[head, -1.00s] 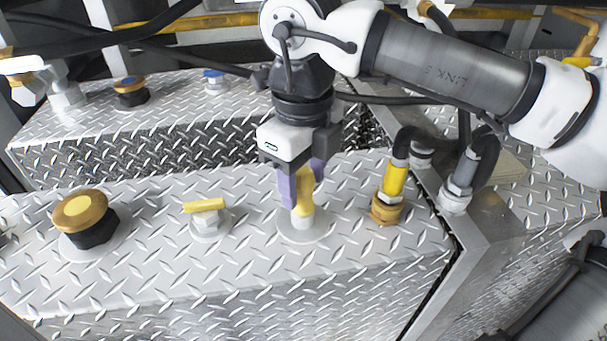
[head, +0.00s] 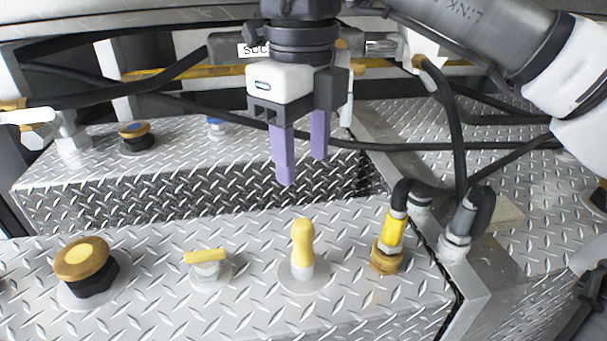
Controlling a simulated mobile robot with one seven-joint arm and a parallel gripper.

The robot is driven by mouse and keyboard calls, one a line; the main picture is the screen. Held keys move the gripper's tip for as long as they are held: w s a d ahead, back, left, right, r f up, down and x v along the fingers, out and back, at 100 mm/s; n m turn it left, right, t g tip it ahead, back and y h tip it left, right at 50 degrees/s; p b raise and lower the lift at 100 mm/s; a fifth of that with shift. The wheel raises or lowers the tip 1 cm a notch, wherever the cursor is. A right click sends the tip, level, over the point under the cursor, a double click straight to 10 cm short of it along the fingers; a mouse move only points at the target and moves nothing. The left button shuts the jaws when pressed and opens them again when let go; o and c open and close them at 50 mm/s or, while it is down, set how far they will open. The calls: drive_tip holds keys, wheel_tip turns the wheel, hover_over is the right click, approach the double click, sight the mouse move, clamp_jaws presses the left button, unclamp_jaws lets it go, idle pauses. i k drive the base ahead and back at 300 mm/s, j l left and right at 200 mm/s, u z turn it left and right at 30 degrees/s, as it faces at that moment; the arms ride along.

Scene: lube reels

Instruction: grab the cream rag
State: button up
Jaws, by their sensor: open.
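A flat cream patch (head: 507,213), partly hidden behind a grey hose fitting, lies on the diamond plate at the right; it may be the cream rag, but I cannot tell for sure. My gripper (head: 304,172) points down with its two purple fingers apart and nothing between them. It is in the air above and behind the yellow handle (head: 302,243), well to the left of the cream patch.
A brown and yellow cap (head: 82,260) and a yellow-topped valve (head: 207,266) stand on the front plate. A yellow hose fitting (head: 393,230) and a grey hose fitting (head: 462,225) stand at the right. Black hoses (head: 450,110) cross behind them.

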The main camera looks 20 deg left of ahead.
sight(506, 215)
drive_tip(key=k, duration=1)
